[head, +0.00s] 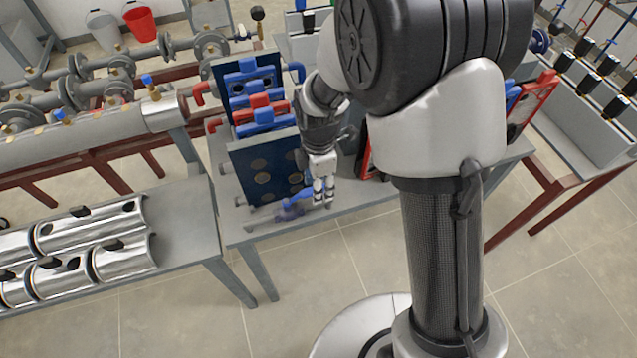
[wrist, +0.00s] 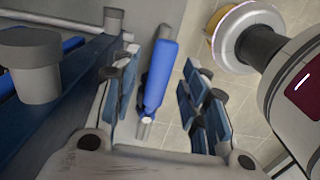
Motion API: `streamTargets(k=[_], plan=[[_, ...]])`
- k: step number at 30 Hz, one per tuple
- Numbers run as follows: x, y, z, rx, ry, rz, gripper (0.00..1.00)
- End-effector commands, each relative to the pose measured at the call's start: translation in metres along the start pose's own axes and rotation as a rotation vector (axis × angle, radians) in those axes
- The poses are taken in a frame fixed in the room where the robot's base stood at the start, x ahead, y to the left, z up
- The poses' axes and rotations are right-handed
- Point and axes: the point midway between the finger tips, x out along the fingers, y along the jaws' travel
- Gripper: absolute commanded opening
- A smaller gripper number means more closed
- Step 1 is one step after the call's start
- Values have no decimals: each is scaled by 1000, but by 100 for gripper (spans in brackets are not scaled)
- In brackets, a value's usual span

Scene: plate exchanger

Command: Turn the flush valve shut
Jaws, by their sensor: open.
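The flush valve (head: 297,199) has a blue lever handle and sits low at the front of the plate exchanger, near the table's front edge. In the wrist view its long blue handle (wrist: 157,75) lies between my two fingers, with a pale metal end towards me. My gripper (head: 323,197) points down beside the valve, just right of it in the head view. In the wrist view my gripper (wrist: 160,100) is open, with a gap on each side of the handle. I cannot tell how deep the handle lies between the fingers. The valve body is small and unclear in the head view.
The dark blue plate (head: 262,168) of the exchanger stands left of my gripper, and a grey stub (wrist: 28,65) juts out close by in the wrist view. A red frame (head: 365,150) stands to the right. Silver shells (head: 90,228) lie on the left bench.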

Motion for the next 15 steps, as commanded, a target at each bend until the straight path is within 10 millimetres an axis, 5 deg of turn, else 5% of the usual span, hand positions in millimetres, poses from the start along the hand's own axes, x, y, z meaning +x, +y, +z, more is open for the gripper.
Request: streamTargets(k=[15], plan=[[0,0,0,0,0,0,10]])
